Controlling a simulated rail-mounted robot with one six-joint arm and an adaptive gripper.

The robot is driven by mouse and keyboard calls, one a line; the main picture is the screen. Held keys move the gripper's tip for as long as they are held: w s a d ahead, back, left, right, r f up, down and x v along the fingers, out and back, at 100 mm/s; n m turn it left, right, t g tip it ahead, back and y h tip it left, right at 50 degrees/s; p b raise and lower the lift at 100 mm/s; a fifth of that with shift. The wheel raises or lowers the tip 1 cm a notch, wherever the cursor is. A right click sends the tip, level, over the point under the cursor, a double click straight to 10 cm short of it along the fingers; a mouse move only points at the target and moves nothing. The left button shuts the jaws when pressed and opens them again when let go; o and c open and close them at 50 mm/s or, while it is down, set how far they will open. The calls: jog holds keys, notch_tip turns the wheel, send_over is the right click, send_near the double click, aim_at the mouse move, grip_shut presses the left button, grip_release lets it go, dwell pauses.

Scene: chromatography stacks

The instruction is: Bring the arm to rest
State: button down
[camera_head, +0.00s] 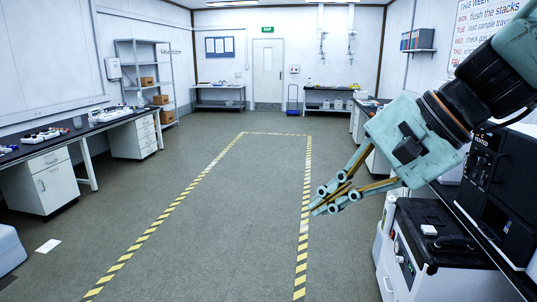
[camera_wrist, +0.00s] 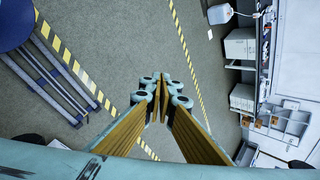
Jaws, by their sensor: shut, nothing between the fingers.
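My gripper (camera_head: 318,210) hangs at the end of my teal arm on the right side of the head view. It points down and to the left, over open floor. Its fingers are closed together with nothing between them. In the wrist view the gripper (camera_wrist: 161,84) shows its yellowish finger pads meeting near the tips, also empty. The fingers touch nothing.
A black instrument (camera_head: 498,165) and a white unit (camera_head: 432,238) stand close to the arm at right. A left bench (camera_head: 100,124) carries small items. The floor (camera_head: 225,210) inside the yellow-black tape is clear. A door (camera_head: 267,72) is at the back.

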jog(key=s+d+f+n+h, duration=0.2)
jog(key=s+d+n+h, duration=0.1)
jog(key=s, duration=0.7)
jog(key=s+d+f+n+h, duration=0.2)
jog(key=s+d+n+h, duration=0.2)
jog(key=s, duration=0.7)
jog(key=shift+s+d+f+n, duration=0.3)
jog(key=shift+d+n, duration=0.8)
jog(key=shift+d, duration=0.7)
